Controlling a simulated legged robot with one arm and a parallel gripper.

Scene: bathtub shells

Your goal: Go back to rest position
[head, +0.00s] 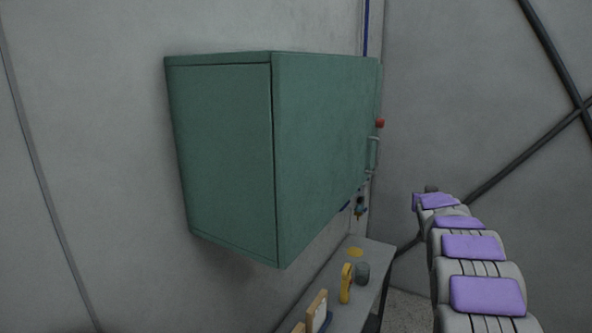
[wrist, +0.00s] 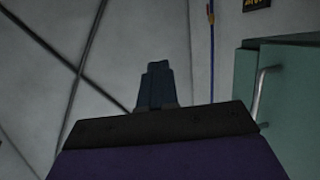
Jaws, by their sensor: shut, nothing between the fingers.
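My gripper (wrist: 155,68) shows in the wrist view as two dark fingers close together at the middle, shut and empty. It points up past a grey wall and touches nothing that I can see. In the head view my arm reaches away at the lower right, and I cannot make out the fingers there. A green wall cabinet (head: 320,150) hangs left of my arm in the head view. In the wrist view the green cabinet (wrist: 290,130) is at the right edge, with a pale bar handle, apart from my gripper.
A grey counter (head: 375,255) runs below the cabinet. It carries a yellow object (head: 346,283), a dark cup-like object (head: 362,273) and wooden-framed items (head: 317,310). A red knob (head: 380,123) is at the cabinet's far side. Dark diagonal bars (head: 525,155) cross the right wall.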

